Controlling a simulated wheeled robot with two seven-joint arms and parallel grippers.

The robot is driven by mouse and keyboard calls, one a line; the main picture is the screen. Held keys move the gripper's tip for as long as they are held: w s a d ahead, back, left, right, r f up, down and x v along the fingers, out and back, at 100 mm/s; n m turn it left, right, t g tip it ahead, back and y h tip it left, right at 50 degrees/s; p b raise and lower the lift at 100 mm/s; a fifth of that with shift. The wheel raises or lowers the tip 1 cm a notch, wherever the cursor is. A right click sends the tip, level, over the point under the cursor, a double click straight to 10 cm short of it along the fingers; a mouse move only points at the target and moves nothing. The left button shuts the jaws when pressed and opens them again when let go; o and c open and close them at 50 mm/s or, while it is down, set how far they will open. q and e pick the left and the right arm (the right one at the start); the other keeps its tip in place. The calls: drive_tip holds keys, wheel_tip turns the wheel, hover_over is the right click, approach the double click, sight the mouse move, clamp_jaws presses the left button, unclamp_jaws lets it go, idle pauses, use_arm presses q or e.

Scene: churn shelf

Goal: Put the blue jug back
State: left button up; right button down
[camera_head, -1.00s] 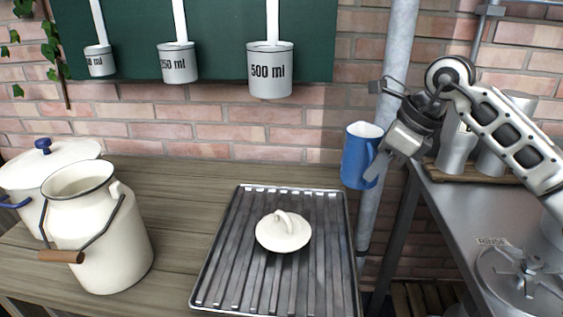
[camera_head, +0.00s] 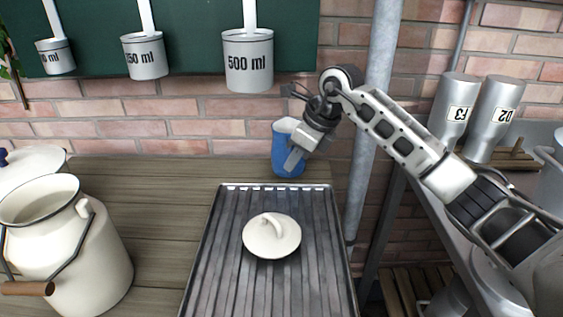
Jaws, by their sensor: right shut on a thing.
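The blue jug (camera_head: 283,152) is at the back of the wooden counter, close behind the ribbed metal tray and near the brick wall. It looks upright, with its pale inside showing at the top. My right gripper (camera_head: 297,155) is shut on the jug from its right side; the fingers cover its handle side. I cannot tell whether the jug's base touches the counter. My left gripper is not in view.
A ribbed metal tray (camera_head: 214,264) holds a cream lid (camera_head: 272,236). A cream milk can (camera_head: 88,262) and a cream pot (camera_head: 30,160) stand at left. Measuring cups hang above, including the 500 ml one (camera_head: 248,62). A grey pipe (camera_head: 375,110) rises right of the jug.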

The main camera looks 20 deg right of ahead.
drive_tip(key=shift+w+a+f, duration=0.95)
drive_tip(key=shift+w, duration=0.15)
drive_tip(key=shift+w+f, duration=0.15)
drive_tip(key=shift+f, duration=0.15)
drive_tip(key=c, duration=1.5)
unclamp_jaws()
